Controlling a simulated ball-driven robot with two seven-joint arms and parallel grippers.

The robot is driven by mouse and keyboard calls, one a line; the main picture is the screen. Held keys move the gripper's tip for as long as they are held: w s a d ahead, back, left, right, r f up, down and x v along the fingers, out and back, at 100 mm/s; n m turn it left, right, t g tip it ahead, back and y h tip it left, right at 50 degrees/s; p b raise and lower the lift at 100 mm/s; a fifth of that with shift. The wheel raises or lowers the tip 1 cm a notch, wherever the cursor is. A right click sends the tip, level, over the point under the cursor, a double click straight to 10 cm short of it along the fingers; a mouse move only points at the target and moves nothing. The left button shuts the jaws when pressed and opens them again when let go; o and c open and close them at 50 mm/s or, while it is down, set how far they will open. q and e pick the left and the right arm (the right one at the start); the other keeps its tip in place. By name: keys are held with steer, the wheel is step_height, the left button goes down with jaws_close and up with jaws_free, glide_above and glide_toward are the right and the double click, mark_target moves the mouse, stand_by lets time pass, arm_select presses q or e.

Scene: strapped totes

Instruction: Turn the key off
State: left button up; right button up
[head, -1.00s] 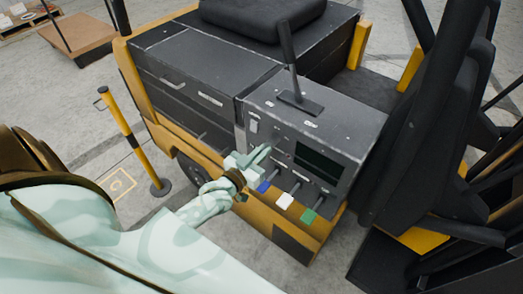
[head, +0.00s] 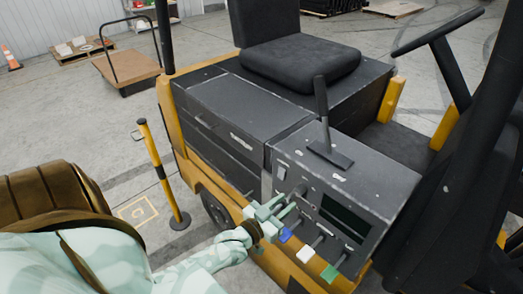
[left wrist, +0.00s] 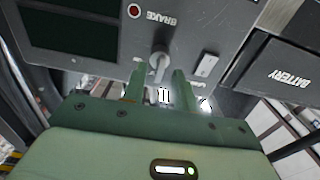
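The key (left wrist: 159,64) is a grey knob-like piece on the dark control panel (head: 370,180) of a forklift, beside the upside-down word BRAKE in the left wrist view. My left gripper (head: 284,205) is at the panel's front face in the head view. In the left wrist view its two green fingers (left wrist: 158,80) stand apart, one on each side of the key's lower end, with gaps visible. The gripper is open; I see no firm contact. My right gripper is in neither view.
Levers with blue (head: 285,235), white (head: 305,254) and green (head: 329,272) tips stick out just right of the gripper. A tall black lever (head: 322,115) stands on the console. A light switch (left wrist: 206,66) and a red button (left wrist: 134,11) flank the key. A yellow-black post (head: 160,175) stands left.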

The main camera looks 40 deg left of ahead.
arm_select(q)
steer(key=s+a, duration=0.1)
steer(key=s, duration=1.3)
steer(key=shift+s+b, duration=0.2)
steer(key=shift+b, duration=0.2)
steer(key=s+d+f+m+g+y+b, duration=0.1)
steer(key=s+f+g+b, duration=0.4)
steer(key=s+f, duration=0.8)
steer(key=s+d+f+m+g+b, duration=0.1)
steer(key=s+f+g+b, duration=0.4)
steer(key=f, duration=1.4)
steer(key=s+d+f+m+g+y+b, duration=0.1)
steer(key=s+f+g, duration=0.6)
steer(key=s+f, duration=0.7)
steer(key=w+d+f+b, duration=0.1)
steer(key=w+f+b, duration=0.1)
steer(key=w, duration=0.3)
steer(key=shift+d+f+h, duration=0.4)
steer(key=shift+f, duration=0.5)
